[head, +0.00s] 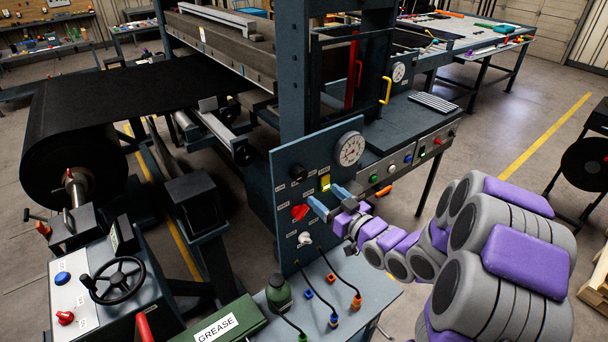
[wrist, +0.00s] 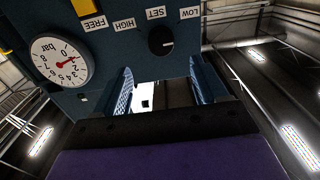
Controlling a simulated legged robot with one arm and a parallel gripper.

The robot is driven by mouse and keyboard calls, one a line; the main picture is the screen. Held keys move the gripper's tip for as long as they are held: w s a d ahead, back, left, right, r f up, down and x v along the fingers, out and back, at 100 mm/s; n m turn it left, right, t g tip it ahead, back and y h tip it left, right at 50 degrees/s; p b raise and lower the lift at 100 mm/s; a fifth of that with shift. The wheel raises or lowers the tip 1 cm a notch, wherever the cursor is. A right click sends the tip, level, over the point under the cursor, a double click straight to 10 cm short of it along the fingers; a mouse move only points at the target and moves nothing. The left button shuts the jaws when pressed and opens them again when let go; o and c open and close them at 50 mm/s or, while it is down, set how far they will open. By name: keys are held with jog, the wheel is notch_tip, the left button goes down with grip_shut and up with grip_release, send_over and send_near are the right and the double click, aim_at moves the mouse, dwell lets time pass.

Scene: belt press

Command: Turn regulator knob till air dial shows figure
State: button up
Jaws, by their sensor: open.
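The upright blue panel (head: 283,238) carries a round white air dial (head: 350,148) at its upper right. The dial also shows upside down in the wrist view (wrist: 62,63), marked bar, its red needle near the low figures, about 1 to 2. A black knob (head: 298,172) sits left of the dial. In the wrist view this knob (wrist: 161,40) has LOW, SET and HIGH labels and a small white mark. My gripper (head: 328,199) is open and empty, in front of the panel, lower than the knob and dial. Its blue fingers (wrist: 161,88) stand apart, with the knob beyond them.
A button console (head: 405,155) stands behind.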

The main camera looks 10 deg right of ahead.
aim_at(303, 178)
jog(key=x, duration=1)
jog(key=shift+w+a+f, duration=0.1)
jog(key=shift+a, duration=0.05)
jog(key=c, duration=1)
jog(key=shift+p, duration=0.35)
